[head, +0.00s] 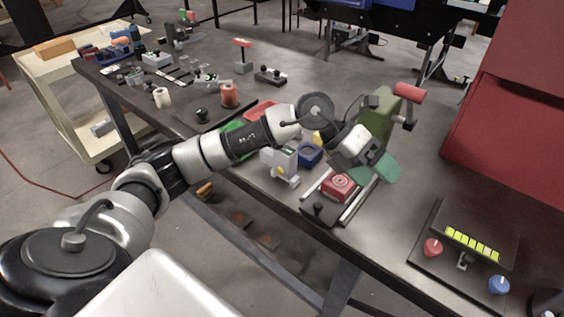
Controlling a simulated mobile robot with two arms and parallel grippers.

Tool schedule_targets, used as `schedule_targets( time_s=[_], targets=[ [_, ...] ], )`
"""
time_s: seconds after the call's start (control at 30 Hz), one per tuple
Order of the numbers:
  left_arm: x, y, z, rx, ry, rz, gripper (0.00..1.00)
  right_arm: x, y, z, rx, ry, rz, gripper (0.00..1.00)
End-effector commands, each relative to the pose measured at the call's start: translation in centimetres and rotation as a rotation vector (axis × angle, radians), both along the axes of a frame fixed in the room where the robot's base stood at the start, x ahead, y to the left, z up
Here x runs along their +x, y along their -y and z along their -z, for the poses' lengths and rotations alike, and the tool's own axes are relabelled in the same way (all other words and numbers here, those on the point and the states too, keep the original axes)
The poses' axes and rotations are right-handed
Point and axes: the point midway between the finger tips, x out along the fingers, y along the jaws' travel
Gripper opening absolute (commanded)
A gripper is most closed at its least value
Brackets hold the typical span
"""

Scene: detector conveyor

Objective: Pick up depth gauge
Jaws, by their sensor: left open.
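I cannot tell for sure which thing is the depth gauge. My left gripper (372,166) reaches in from the left over the dark workbench (340,75) and is open. Its fingers hang above and just behind a red block with a pale round top (340,186), which sits between metal rails. A green piece (387,169) shows beside the fingers; I cannot tell whether they touch it. The wrist and hand hide part of the bench behind them. My right gripper is not in view.
A panel with yellow cells (471,243) lies right. Bench is clear between.

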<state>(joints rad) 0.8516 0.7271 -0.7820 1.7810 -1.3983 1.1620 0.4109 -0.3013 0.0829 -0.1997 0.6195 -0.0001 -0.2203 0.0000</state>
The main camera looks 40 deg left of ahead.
Motion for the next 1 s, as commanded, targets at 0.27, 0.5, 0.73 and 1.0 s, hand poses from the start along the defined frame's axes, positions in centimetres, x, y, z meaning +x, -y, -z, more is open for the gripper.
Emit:
schedule_targets(
  time_s=[0.27, 0.5, 0.73, 1.0],
  targets=[
    [3.1, -16.7, -1.9, 0.774, -0.11, -0.146, 0.85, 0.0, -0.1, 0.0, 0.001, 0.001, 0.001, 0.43],
    [2.7, -21.5, -3.1, 0.961, -0.192, -0.227, 0.85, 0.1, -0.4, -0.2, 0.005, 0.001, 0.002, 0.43],
    [2.6, -21.4, 0.5, 0.96, -0.194, -0.226, 0.85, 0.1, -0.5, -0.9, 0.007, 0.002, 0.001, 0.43],
    [2.4, -21.4, 2.7, 0.958, -0.191, -0.224, 0.85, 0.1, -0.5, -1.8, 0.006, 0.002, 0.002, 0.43]
  ],
)
